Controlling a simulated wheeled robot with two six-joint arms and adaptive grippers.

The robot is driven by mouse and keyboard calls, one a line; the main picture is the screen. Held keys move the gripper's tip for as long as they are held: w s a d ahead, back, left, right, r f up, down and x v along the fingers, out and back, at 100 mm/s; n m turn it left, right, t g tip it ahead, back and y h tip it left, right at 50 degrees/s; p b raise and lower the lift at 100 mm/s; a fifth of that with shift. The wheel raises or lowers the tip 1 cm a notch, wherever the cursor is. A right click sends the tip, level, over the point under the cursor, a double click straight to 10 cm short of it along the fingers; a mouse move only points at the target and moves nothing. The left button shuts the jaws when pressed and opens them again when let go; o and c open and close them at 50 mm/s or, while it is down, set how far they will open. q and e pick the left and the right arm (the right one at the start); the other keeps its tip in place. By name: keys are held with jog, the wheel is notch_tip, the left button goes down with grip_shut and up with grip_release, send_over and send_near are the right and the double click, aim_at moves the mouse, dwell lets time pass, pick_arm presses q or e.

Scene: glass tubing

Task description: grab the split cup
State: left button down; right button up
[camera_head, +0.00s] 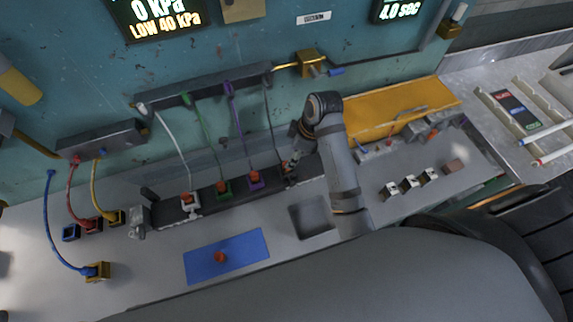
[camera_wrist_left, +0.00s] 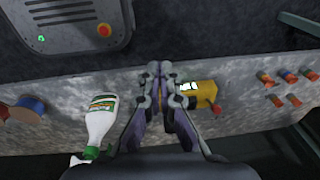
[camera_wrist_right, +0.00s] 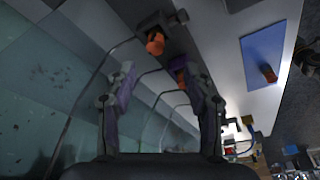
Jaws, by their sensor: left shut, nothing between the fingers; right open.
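Small orange-red cups sit on a row of blocks in the head view: on the white block (camera_head: 190,199), green block (camera_head: 222,188), purple block (camera_head: 255,178) and a dark block at the row's right end. I cannot tell which cup is split. My right gripper, open and empty in the right wrist view (camera_wrist_right: 161,82), is above that end. An orange cup (camera_wrist_right: 155,43) on a dark block lies beyond its fingertips, apart from them. Another red cup (camera_head: 220,257) lies on a blue mat (camera_head: 250,246). My left gripper (camera_wrist_left: 160,75) is shut and empty, outside the head view.
White, green, purple and dark tubes run from the blocks to a wall rail (camera_head: 205,88). A yellow tray (camera_head: 375,120) is right of my right arm. A grey square dish (camera_head: 313,215) is in front. The left wrist view shows a white bottle (camera_wrist_left: 100,123) and yellow box (camera_wrist_left: 196,95).

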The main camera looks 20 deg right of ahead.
jog(key=x, duration=0.2)
jog(key=p+x, duration=0.1)
jog(key=shift+w+f, duration=0.3)
jog(key=shift+f, duration=0.05)
jog(key=p+x, duration=0.1)
jog(key=x, duration=0.2)
jog(key=shift+d, duration=0.15)
jog(key=shift+f, duration=0.4)
jog(key=shift+w+f, duration=0.1)
jog(key=shift+f, duration=0.05)
pick_arm(q)
jog(key=r, duration=0.1)
jog(key=w+r, duration=0.1)
jog(key=shift+w+r, duration=0.25)
jog(key=shift+r, duration=0.15)
pick_arm(e)
jog(key=c, duration=1)
